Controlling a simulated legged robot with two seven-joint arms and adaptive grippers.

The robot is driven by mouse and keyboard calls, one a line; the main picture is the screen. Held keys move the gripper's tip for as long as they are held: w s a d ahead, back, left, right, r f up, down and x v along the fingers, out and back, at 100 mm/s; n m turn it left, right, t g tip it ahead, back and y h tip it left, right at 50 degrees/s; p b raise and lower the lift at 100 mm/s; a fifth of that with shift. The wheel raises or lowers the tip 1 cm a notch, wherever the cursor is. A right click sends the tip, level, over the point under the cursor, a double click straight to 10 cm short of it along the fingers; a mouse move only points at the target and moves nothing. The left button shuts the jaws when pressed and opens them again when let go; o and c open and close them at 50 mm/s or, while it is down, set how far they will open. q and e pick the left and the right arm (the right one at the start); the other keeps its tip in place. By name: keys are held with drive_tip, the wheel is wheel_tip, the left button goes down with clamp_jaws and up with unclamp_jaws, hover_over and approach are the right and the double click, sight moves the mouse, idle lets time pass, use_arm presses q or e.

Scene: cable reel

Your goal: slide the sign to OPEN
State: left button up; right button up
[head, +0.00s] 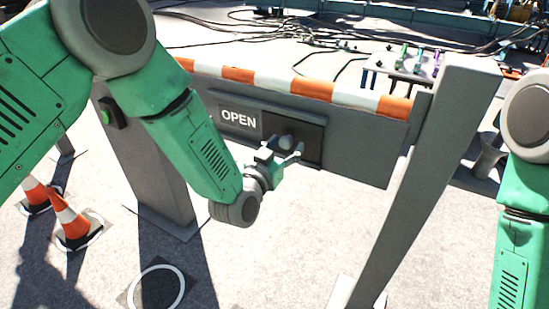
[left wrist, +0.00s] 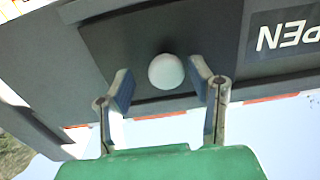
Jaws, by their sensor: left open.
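The sign's white word OPEN (head: 238,119) shows on a dark panel at the left part of the grey board (head: 360,150). It shows upside down and partly cut off in the left wrist view (left wrist: 287,37). A dark sliding plate (head: 311,139) covers the panel's right part and carries a round knob (head: 286,142). The knob looks pale in the left wrist view (left wrist: 166,71). My left gripper (head: 284,154) is open in front of the plate, with one finger on each side of the knob. Whether the fingers touch it is unclear. My right gripper is out of view.
An orange-and-white striped strip (head: 301,88) runs along the board's top. Grey posts stand at its left (head: 148,150) and right (head: 425,180). Traffic cones (head: 76,225) stand at lower left. Cables (head: 330,42) lie behind. The floor in front is mostly open.

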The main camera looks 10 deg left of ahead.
use_arm(q)
drive_tip(key=v, duration=1)
drive_tip(key=shift+s, duration=0.1)
drive_tip(key=shift+a, duration=0.1)
drive_tip(key=s+a+f+n+g+y+p, duration=0.1)
drive_tip(key=s+a+f+g+y+p, duration=0.1)
drive_tip(key=s+a+f+g, duration=0.35)
drive_tip(key=s+a+f+g+y+p, duration=0.1)
drive_tip(key=s+a+f+g, duration=0.2)
drive_tip(key=s+f, duration=0.55)
drive_tip(key=s+a+f+n+g+y+p, duration=0.1)
drive_tip(key=s+a+g, duration=0.3)
drive_tip(key=s, duration=0.4)
drive_tip(key=s+a+f+n+g+y, duration=0.1)
drive_tip(key=s+a+f+g, duration=0.3)
drive_tip(key=s, duration=0.5)
drive_tip(key=shift+s+a+f+y+p, duration=0.2)
drive_tip(key=shift+a+y+p, duration=0.3)
drive_tip(key=shift+a, duration=0.55)
drive_tip(key=shift+w, duration=0.1)
